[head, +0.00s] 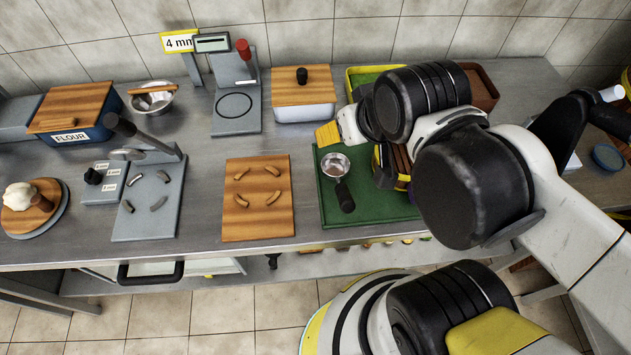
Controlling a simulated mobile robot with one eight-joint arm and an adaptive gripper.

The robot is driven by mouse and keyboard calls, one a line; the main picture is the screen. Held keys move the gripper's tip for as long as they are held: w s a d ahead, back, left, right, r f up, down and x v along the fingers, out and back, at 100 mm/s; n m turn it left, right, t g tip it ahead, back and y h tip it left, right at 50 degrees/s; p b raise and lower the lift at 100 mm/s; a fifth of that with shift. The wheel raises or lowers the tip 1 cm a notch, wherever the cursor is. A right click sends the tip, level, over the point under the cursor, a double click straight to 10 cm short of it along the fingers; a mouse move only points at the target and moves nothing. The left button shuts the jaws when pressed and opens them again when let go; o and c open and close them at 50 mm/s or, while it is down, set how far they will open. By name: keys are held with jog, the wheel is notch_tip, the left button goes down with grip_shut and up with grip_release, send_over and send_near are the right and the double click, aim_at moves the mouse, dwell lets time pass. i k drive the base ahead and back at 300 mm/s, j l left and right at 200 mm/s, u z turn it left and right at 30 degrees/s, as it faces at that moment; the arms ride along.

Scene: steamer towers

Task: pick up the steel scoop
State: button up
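The steel scoop (336,167) lies on a green mat (333,216) right of the middle of the counter. Its round metal bowl is at the back and its black handle (345,197) points toward the front edge. My gripper (388,168) seems to be the dark, yellow-edged part just right of the scoop, mostly hidden behind my arm. It looks apart from the scoop, and its fingers cannot be made out clearly. My arm covers the right part of the mat.
A wooden board (257,224) with several curved brown pieces lies left of the mat. A wood-lidded white box (304,108) and a grey scale (234,122) stand behind. A small yellow block (327,134) shows at the mat's back left. Bare counter separates the board and mat.

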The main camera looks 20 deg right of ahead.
aim_at(334, 167)
jog(key=k+j+z, duration=0.25)
jog(key=k+j, duration=0.25)
jog(key=j, duration=0.3)
jog(key=k+j+z, duration=0.25)
jog(key=k+j, duration=0.35)
jog(key=j, duration=0.15)
